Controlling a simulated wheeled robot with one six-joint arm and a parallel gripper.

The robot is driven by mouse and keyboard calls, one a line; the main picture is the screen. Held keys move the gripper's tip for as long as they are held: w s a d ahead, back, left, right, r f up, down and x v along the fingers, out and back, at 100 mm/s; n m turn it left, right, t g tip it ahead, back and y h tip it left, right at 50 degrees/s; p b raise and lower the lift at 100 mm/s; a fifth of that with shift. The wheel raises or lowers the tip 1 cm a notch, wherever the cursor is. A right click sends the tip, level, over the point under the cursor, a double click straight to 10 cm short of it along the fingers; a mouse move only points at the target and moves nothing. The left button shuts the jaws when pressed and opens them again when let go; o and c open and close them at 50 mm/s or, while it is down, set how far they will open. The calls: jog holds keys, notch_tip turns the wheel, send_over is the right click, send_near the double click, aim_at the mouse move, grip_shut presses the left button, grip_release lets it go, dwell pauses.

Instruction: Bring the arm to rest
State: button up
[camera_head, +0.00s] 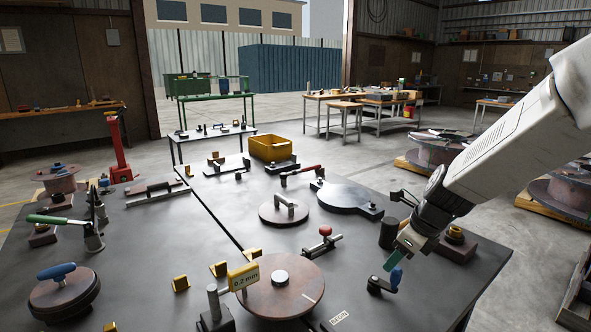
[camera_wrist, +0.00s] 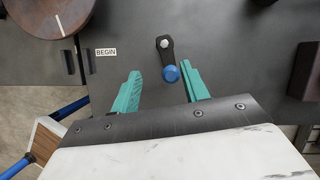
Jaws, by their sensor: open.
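My gripper (camera_wrist: 160,91) is open in the wrist view, its two green fingers apart with nothing held between them. In the head view my white arm comes in from the right, and my gripper (camera_head: 393,262) points down over the table's right part. The blue knob (camera_head: 396,277) shows just beside the fingers there. One finger is mostly hidden in the head view. I cannot tell whether the fingers touch the knob.
The dark steel table (camera_head: 400,310) carries a brown disc (camera_head: 285,300) with a 0.2 mm tag (camera_head: 243,277), a red-knobbed clamp (camera_head: 324,243), a grey round plate (camera_head: 345,197) and a yellow bin (camera_head: 271,148). A dark cylinder (camera_head: 389,234) stands close to my gripper. Reels stand on the floor at right.

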jog(key=s+d+r+n+h, duration=0.1)
jog(key=s+r+n, duration=0.2)
jog(key=s+n, duration=0.6)
jog(key=s+d+r+n+g+h, duration=0.1)
jog(key=s+r+n, duration=0.3)
jog(key=s+n, duration=0.4)
jog(key=s+d+r+n+g+h, duration=0.1)
jog(key=s+r+n, duration=0.2)
jog(key=s+n, duration=0.6)
jog(key=s, duration=0.4)
jog(key=shift+r+n, duration=0.3)
jog(key=shift+r, duration=0.05)
